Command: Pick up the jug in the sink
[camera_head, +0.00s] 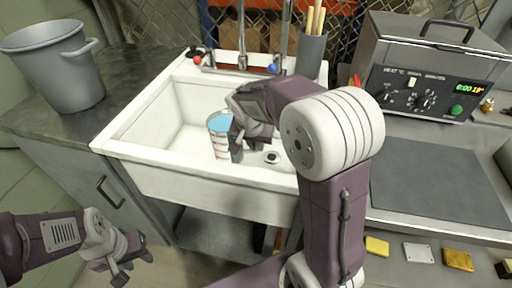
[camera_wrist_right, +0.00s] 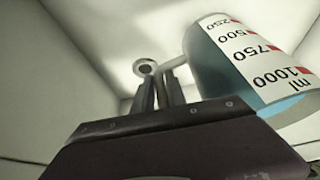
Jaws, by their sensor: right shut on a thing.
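The jug (camera_head: 219,142) is clear with a red and white scale and bluish contents, and stands inside the white sink (camera_head: 125,153). In the right wrist view the jug (camera_wrist_right: 240,62) fills the upper right, with its marks in ml. My right gripper (camera_head: 237,152) reaches down into the sink at the jug's right side. In the right wrist view its fingers (camera_wrist_right: 160,92) are shut on the jug's handle. I cannot tell whether the jug touches the sink floor. My left gripper (camera_head: 134,268) is low at the left, open and empty, away from the sink.
A grey bucket (camera_head: 58,68) stands on the left counter. Behind the sink are a faucet (camera_head: 242,50) with red and blue knobs and a grey holder (camera_head: 311,54) with wooden sticks. A heated bath (camera_head: 430,75) and a dark mat (camera_head: 438,185) are at the right.

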